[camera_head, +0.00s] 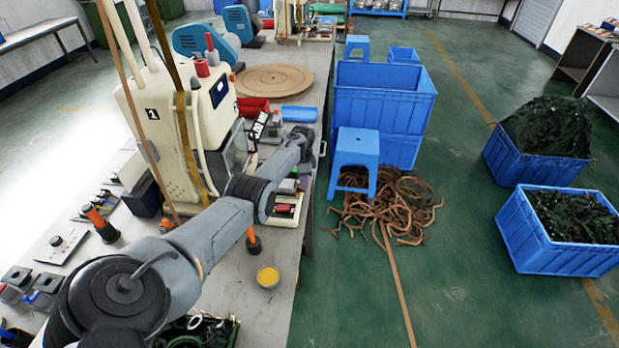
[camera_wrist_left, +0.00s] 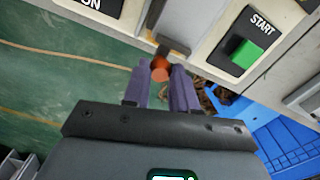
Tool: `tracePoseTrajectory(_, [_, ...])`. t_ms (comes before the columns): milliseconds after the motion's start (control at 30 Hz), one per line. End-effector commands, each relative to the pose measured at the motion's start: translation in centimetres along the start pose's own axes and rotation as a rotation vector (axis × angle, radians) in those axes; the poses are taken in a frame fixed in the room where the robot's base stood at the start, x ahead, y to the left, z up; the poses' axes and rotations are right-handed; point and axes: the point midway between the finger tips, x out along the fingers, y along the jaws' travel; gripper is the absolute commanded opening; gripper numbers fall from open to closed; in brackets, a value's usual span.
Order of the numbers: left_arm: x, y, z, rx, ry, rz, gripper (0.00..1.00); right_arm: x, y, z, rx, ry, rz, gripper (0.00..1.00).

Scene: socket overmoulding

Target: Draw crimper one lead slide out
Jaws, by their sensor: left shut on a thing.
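Crimper one (camera_head: 190,125) is a cream machine marked 1 on the bench at the left of the head view. My left arm reaches past its right side, and its fingertips cannot be made out there. In the left wrist view my left gripper (camera_wrist_left: 161,78) has its two purple fingers on either side of an orange-red knob (camera_wrist_left: 160,68), shut on it. The knob sits at the end of a dark bar (camera_wrist_left: 172,45) by a grey slide part (camera_wrist_left: 190,20) of the machine. How far the slide is out cannot be told. My right gripper is not in view.
A green START button (camera_wrist_left: 246,52) is right of the slide in the wrist view. A yellow-topped cup (camera_head: 267,277) stands near the bench edge. Right of the bench are a blue stool (camera_head: 357,148), blue crates (camera_head: 385,95) and brown scrap (camera_head: 390,205) on the floor.

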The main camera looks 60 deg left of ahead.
Motion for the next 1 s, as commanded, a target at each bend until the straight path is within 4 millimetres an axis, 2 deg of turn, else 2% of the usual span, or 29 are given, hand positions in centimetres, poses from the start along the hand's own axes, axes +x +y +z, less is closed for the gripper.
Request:
tracePoseTrajectory(133, [0.1,0.2,-0.3,0.005,0.004,0.001,0.0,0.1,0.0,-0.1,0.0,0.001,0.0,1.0])
tracePoseTrajectory(167, [0.1,0.2,-0.4,0.005,0.004,0.001,0.28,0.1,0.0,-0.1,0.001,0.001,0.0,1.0])
tracePoseTrajectory(300, [0.1,0.1,-0.3,0.005,0.003,0.001,0.49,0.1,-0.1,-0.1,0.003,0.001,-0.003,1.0])
tracePoseTrajectory(333, [0.1,0.1,-0.3,0.004,0.003,0.001,0.52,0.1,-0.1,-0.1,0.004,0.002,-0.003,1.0])
tracePoseTrajectory(700, [-0.5,0.1,-0.2,0.003,0.002,-0.001,0.52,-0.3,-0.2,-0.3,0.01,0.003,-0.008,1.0])
tracePoseTrajectory(833, [-1.9,0.1,-0.2,0.005,0.002,-0.001,0.52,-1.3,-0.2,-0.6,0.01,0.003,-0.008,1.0])
tracePoseTrajectory(1000, [-4.8,0.1,-0.3,0.004,0.003,-0.002,0.52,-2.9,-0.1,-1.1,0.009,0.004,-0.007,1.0])
